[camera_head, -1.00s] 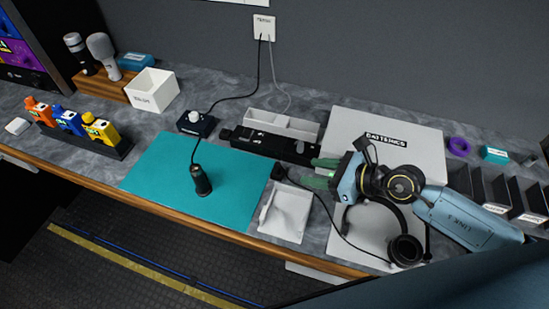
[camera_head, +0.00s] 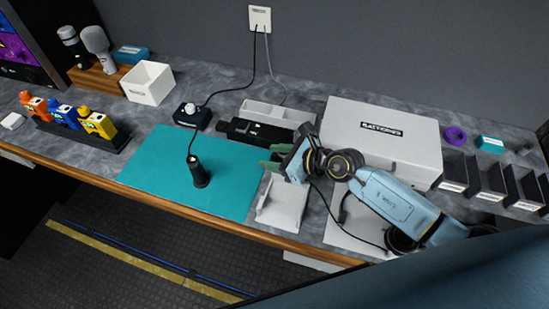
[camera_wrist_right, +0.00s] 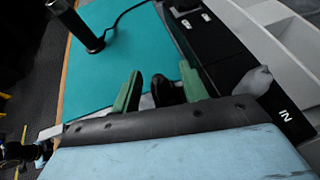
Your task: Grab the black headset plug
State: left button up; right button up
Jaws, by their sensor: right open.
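My right gripper (camera_head: 268,157) is open over the gap between the teal mat and the black unit. In the right wrist view its two green fingers (camera_wrist_right: 160,70) stand apart. In the head view the plug is hidden by the gripper. The headset cord (camera_head: 328,208) runs from under the gripper to the headset (camera_head: 402,241), which is mostly hidden behind my right arm. My left gripper is not in view.
The teal mat (camera_head: 150,165) carries an upright black cylinder (camera_head: 198,172) with a cord. A white stand (camera_head: 285,205) is just below the gripper. The black unit (camera_head: 256,133) and a white tray (camera_head: 275,112) lie behind it. A large batteries case (camera_head: 390,150) stands right.

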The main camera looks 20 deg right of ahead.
aim_at(274, 153)
jog(key=shift+c, duration=0.8)
grip_shut()
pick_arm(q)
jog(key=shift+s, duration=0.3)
